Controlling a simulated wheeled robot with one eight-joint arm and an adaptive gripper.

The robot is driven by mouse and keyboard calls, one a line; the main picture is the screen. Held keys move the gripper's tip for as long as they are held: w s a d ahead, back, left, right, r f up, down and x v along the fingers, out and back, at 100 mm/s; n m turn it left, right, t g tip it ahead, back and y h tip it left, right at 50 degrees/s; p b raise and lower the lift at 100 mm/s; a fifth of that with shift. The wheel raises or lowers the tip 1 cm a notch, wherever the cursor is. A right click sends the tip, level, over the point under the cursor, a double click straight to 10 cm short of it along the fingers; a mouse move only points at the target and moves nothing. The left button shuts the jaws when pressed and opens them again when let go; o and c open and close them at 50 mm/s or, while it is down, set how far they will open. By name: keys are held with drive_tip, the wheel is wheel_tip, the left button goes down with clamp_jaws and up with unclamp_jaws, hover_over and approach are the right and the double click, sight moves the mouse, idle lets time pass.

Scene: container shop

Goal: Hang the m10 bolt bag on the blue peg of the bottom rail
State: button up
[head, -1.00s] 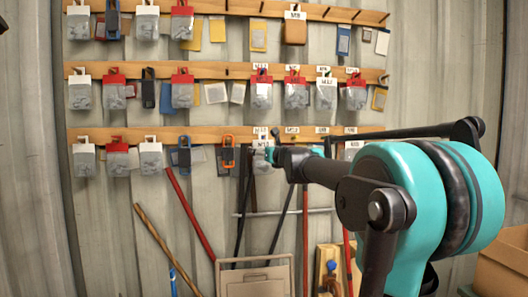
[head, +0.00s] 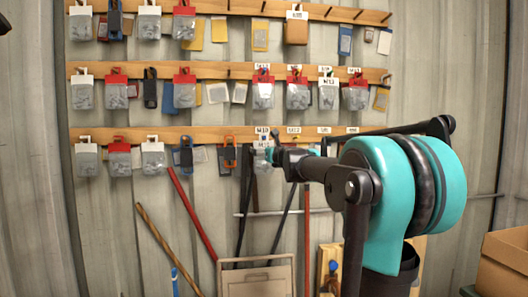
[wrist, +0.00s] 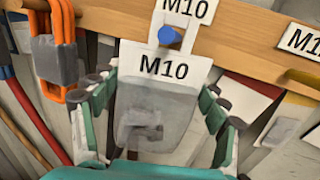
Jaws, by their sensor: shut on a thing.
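The M10 bolt bag (wrist: 160,110) is a clear bag with grey contents and a white header marked M10, hanging upright in the wrist view. My gripper (wrist: 160,125) is shut on the bag, with one finger at each side of it. The blue peg (wrist: 168,36) shows inside the opening of the header's top tab, below the rail's M10 label. I cannot tell how far the peg reaches through. In the head view my gripper (head: 272,155) is at the bottom rail (head: 220,134), and my arm hides part of the bag.
An orange-looped grey padlock-like item (wrist: 58,55) hangs just left of the bag. Several bags hang farther left on the bottom rail, such as a white-topped one (head: 153,158). Long rods and a beige case (head: 256,278) stand below.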

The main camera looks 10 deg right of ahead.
idle(0.4)
drive_tip(key=o, duration=1.3)
drive_tip(key=shift+s, duration=0.1)
drive_tip(key=v, duration=1.1)
drive_tip(key=s+a+f+n+g+y, duration=0.1)
drive_tip(key=s+a+f+n+g, duration=0.2)
drive_tip(key=f+n, duration=0.45)
drive_tip(key=s+a+f+n+g, duration=0.2)
drive_tip(key=s+f+n, duration=0.3)
drive_tip(key=f, duration=0.5)
drive_tip(key=s+a+f+n+g+y, duration=0.1)
drive_tip(key=s+a+f+n+g, duration=0.2)
drive_tip(key=f+n, duration=0.45)
drive_tip(key=s+d+f+n+g+h, duration=0.2)
drive_tip(key=s+f+n, duration=0.4)
drive_tip(key=s+f, duration=0.5)
drive_tip(key=s+d+f+n+g+h, duration=0.3)
drive_tip(key=s+d+f+n, duration=0.4)
drive_tip(key=s+f, duration=0.4)
wheel_tip(320, 180, down, 4)
drive_tip(key=shift+r+h, duration=0.1)
drive_tip(key=shift+h, duration=0.8)
